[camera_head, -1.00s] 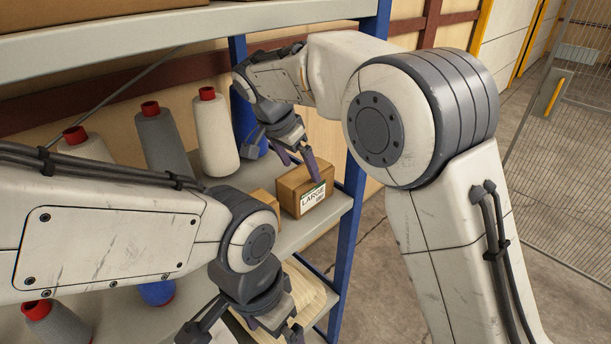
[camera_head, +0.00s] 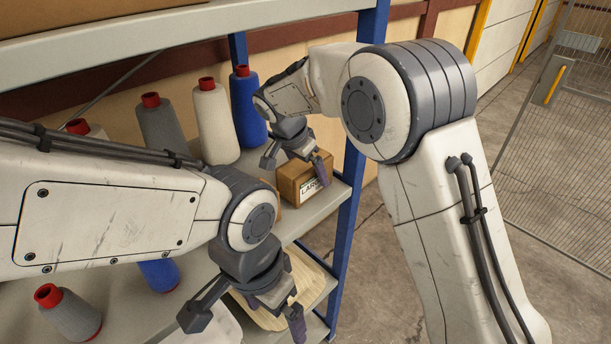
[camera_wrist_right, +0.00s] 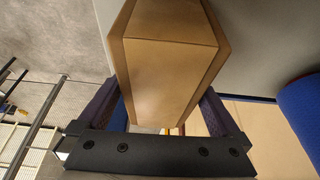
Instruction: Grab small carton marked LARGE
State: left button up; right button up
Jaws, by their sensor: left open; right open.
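The small brown carton marked LARGE (camera_head: 291,184) stands near the right end of the middle shelf. Its white label faces front, partly covered by a finger. My right gripper (camera_head: 295,168) is open above the carton, with its fingers apart on either side. In the right wrist view, the carton (camera_wrist_right: 160,75) fills the space between the purple fingers. I cannot tell whether the fingers touch it. My left gripper (camera_head: 246,318) is open and empty, low in front of the shelving, away from the carton.
Blue (camera_head: 249,110), white (camera_head: 215,125) and grey (camera_head: 162,135) thread cones stand on the middle shelf (camera_head: 300,222), left of the carton. A blue post (camera_head: 350,200) rises just right of it. A grey cone (camera_head: 70,313) and a pale wooden tray-like thing (camera_head: 308,280) lie lower.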

jog(key=shift+f, duration=0.25)
dwell(0.3)
jog(key=c, duration=1.3)
jog(key=shift+o, duration=0.2)
jog(key=shift+r, duration=0.1)
